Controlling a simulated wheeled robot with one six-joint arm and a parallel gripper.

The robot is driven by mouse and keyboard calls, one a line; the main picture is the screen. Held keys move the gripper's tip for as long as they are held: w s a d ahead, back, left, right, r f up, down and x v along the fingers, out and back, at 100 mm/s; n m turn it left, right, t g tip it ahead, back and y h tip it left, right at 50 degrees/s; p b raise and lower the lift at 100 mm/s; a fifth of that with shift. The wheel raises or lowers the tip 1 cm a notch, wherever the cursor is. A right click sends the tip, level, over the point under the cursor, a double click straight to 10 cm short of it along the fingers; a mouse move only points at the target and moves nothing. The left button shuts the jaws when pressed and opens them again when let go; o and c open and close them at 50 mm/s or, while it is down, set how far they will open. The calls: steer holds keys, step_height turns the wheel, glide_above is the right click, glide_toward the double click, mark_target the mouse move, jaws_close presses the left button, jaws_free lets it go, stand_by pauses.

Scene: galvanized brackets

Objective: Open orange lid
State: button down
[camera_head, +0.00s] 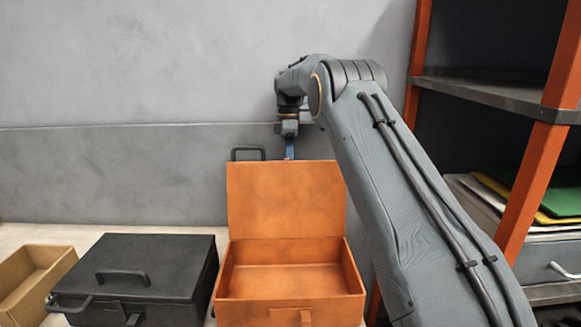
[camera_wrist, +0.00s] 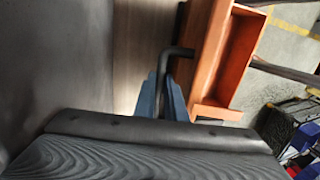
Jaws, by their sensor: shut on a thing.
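The orange box (camera_head: 300,313) stands on the bench with its lid (camera_head: 283,198) swung up, roughly upright, at the back. The open inside of the box looks empty. A dark handle (camera_head: 248,149) shows behind the lid's top edge. My gripper (camera_head: 289,149) is at that top edge, partly hidden behind the lid. In the wrist view my gripper's blue fingers (camera_wrist: 164,98) are closed around the dark handle (camera_wrist: 178,51), beside the orange lid (camera_wrist: 197,45). The exact contact is partly hidden.
A closed black case (camera_head: 150,260) with a handle on top stands left of the orange box. A tan open tray (camera_head: 38,270) is at far left. An orange-framed shelf (camera_head: 485,92) stands at right, beyond my arm. A grey wall is close behind.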

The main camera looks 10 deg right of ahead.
steer(key=shift+a+f, duration=0.15)
steer(key=shift+f, duration=0.25)
steer(key=c, duration=1.8)
jaws_free()
steer(key=shift+r, duration=0.15)
steer(key=shift+d+r, duration=0.1)
steer(key=shift+d, duration=0.1)
steer(key=shift+w+r, duration=0.1)
steer(key=shift+w+r, duration=0.1)
steer(key=shift+r, duration=0.1)
steer(key=v, duration=0.7)
steer(key=shift+b, duration=0.35)
